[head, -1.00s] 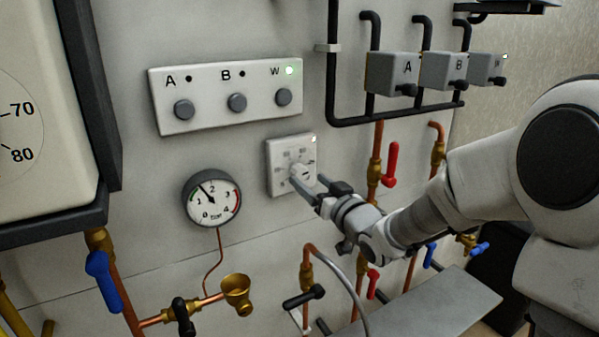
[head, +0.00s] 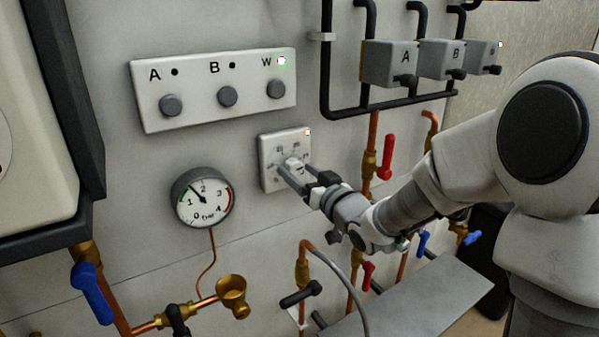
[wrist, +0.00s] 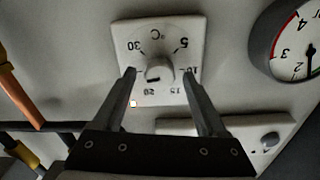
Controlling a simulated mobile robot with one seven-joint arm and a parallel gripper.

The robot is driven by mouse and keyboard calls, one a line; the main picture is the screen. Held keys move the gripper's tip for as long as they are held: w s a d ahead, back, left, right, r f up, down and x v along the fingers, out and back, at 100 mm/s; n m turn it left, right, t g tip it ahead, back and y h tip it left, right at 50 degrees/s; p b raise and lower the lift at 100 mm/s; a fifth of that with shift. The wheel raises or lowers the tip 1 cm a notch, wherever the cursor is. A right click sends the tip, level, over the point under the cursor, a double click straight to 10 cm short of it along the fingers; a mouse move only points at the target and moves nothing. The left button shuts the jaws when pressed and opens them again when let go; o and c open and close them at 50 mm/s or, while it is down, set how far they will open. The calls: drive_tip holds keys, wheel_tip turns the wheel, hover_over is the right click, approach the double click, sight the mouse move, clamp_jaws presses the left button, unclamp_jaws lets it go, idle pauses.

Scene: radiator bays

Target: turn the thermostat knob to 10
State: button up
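The thermostat is a white square plate (head: 265,165) on the wall, with a pale round knob (head: 292,163) at its middle. In the wrist view the dial looks upside down, and the knob (wrist: 160,69) has a dark mark on its lower left side, roughly towards 20. The 10 (wrist: 194,70) is on the right, partly behind a fingertip. My gripper (wrist: 159,71) is open, one finger on each side of the knob with a visible gap to it. In the head view my gripper (head: 299,178) is at the plate's lower right.
A switch panel (head: 213,130) with three grey buttons, A, B and W, is up left; its W light is green. A pressure gauge (head: 203,197) is left of the thermostat. Pipes with a red-handled valve (head: 387,157) are to the right. A grey shelf (head: 420,305) is below.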

clamp_jaws()
drive_tip(key=shift+f+n+b, duration=0.1)
drive_tip(key=shift+n+b, duration=0.2)
drive_tip(key=shift+b, duration=0.2)
